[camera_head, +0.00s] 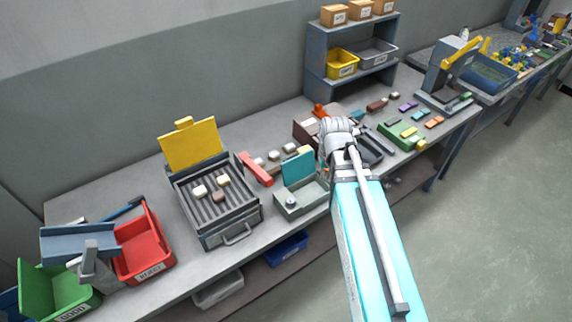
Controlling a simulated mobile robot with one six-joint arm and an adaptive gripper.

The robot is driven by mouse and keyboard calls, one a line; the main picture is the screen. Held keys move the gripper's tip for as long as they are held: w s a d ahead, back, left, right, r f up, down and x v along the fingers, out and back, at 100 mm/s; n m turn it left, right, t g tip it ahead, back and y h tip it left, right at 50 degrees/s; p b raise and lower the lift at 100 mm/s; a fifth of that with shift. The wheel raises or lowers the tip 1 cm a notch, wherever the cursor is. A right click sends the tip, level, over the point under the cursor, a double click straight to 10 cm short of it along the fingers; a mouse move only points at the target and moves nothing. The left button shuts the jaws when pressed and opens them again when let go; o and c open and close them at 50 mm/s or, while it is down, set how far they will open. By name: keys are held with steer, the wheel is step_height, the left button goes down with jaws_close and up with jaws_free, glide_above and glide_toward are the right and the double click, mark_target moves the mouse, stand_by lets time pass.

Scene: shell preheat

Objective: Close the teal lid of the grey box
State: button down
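The grey box (301,203) stands near the front edge of the bench, just left of my arm. Its teal lid (298,167) stands open, raised at the back of the box. A small round light-coloured piece lies in the box. My arm (372,245) reaches up from the bottom of the picture, right of the box, and ends in a white joint over the bench. The fingers of my gripper do not show; the arm hides what lies beyond that joint.
Left of the box is a grill (218,205) with a raised yellow lid, and a red block (255,169) lies between them. A red bin (145,250) stands further left. Behind my arm are trays and a grey shelf (318,55). Coloured blocks lie to the right.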

mark_target(295, 165)
steer(key=w+a+f+n+b, duration=0.1)
steer(key=w+a, duration=0.3)
steer(key=w, duration=0.3)
steer(key=w+a+f+n+t+b, duration=0.1)
steer(key=w+a+f+n+b, duration=0.1)
steer(key=w+a, duration=0.3)
steer(key=w+a+f+n+y+b, duration=0.1)
steer(key=w+a, duration=0.3)
steer(key=w, duration=0.6)
steer(key=shift+w+a+f+n+t+b, duration=0.15)
steer(key=shift+w+f+n+t+b, duration=0.15)
steer(key=shift+f+n+b, duration=0.4)
steer(key=shift+f, duration=0.15)
steer(key=f+b, duration=0.8)
steer(key=shift+s, duration=0.3)
steer(key=shift+s+d+r, duration=0.15)
steer(key=shift+s+d, duration=0.2)
steer(key=shift+s, duration=0.05)
steer(key=shift+s+a, duration=0.15)
steer(key=shift+a, duration=0.05)
steer(key=shift+d+r+y, duration=0.1)
steer(key=shift+y, duration=0.2)
